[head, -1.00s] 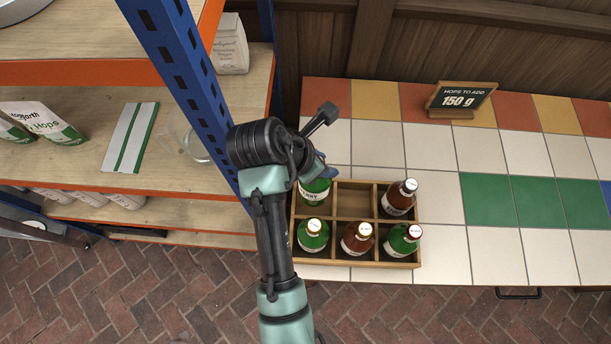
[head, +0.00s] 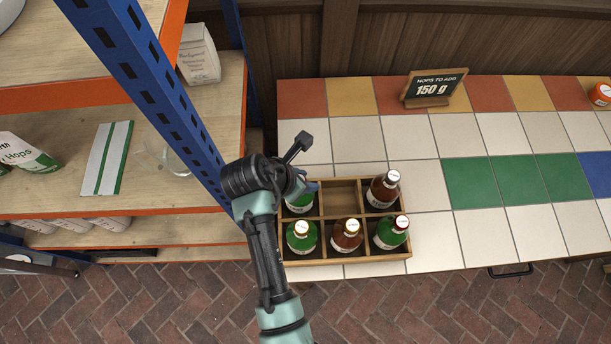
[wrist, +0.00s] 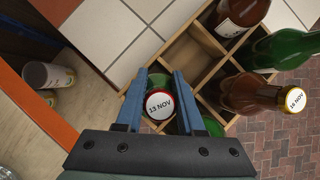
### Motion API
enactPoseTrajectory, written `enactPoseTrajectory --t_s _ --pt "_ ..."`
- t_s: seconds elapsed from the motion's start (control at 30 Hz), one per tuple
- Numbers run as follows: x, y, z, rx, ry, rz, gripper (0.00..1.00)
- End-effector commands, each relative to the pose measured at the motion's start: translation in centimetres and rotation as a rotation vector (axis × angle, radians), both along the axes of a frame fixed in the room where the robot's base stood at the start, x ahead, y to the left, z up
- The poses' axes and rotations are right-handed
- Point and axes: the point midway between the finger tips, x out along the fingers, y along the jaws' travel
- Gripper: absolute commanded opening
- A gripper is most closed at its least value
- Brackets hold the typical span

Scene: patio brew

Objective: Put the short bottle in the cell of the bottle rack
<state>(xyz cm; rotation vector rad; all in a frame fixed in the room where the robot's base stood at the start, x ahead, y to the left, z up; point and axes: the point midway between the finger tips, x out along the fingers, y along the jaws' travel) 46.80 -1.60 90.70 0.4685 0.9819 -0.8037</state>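The short bottle is green glass with a white label. In the head view the bottle (head: 300,203) stands in the back left cell of the wooden bottle rack (head: 345,262), partly hidden by my gripper (head: 309,187). In the wrist view its red-rimmed cap (wrist: 159,104), marked "13 NOV", lies between the blue fingers of my gripper (wrist: 160,85). The fingers sit close on both sides and look shut on the bottle; the contact below the cap is hidden. How far its base is above the cell floor cannot be seen.
The back middle cell is empty. A brown bottle (head: 384,188) stands back right; a green bottle (head: 301,238), a brown bottle (head: 346,236) and another green bottle (head: 390,232) fill the front row. A blue shelf post (head: 170,95) rises close left. A sign (head: 435,88) stands behind.

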Motion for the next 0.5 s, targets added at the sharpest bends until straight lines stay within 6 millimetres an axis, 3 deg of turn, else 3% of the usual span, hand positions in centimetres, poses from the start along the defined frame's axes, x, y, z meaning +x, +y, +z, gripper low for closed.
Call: enactPoseTrajectory --t_s 0.03,0.17,0.5 --pt "0.0 -0.01 -0.01 0.0 0.0 0.0 0.45" --pt "-0.02 -0.01 0.0 -0.001 0.001 0.0 0.67" --pt "-0.01 -0.01 0.3 0.0 0.0 0.0 0.67"
